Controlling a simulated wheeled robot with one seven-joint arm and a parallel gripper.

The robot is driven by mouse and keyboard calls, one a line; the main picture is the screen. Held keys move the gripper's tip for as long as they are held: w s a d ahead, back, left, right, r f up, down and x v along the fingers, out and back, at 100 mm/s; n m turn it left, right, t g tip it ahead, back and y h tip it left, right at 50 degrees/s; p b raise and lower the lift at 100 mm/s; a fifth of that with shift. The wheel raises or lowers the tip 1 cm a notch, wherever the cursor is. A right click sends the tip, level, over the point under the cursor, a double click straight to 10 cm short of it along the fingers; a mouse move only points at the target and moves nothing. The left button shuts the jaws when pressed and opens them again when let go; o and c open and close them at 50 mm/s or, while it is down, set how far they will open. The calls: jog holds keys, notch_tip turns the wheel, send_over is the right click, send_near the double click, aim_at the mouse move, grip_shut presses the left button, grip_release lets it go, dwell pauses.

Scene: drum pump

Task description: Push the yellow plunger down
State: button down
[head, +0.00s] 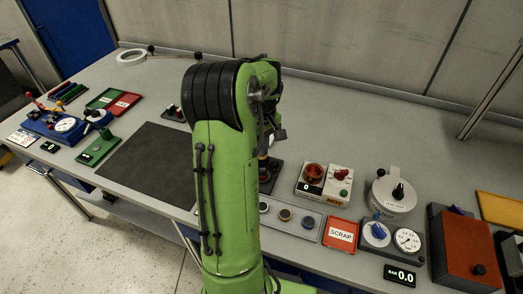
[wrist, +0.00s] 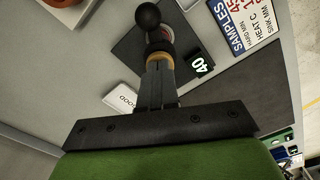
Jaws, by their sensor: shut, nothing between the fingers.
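My gripper (wrist: 158,68) is shut and empty, its two dark fingers close together and pointing away from the wrist camera. Just beyond the fingertips is a yellow-orange round piece (wrist: 158,57), which looks like the plunger. I cannot tell whether the fingertips touch it. Beyond it, a black ball knob (wrist: 147,15) on a stem stands over a dark base plate (wrist: 125,50). A small display reading 40 (wrist: 200,64) sits beside it. In the head view my arm hides most of this device; only part of its dark base (head: 270,176) shows.
Right of my arm are a white box with a red dish (head: 315,172), a red SCRAP tray (head: 341,234), a gauge unit (head: 407,239) and a white round pot (head: 394,190). A dark mat (head: 150,160) lies clear on the left. A SAMPLES card (wrist: 240,22) lies near the device.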

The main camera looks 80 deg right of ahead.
jog(key=shift+r+p, duration=2.7)
jog(key=shift+r, duration=0.65)
jog(key=shift+f, duration=0.1)
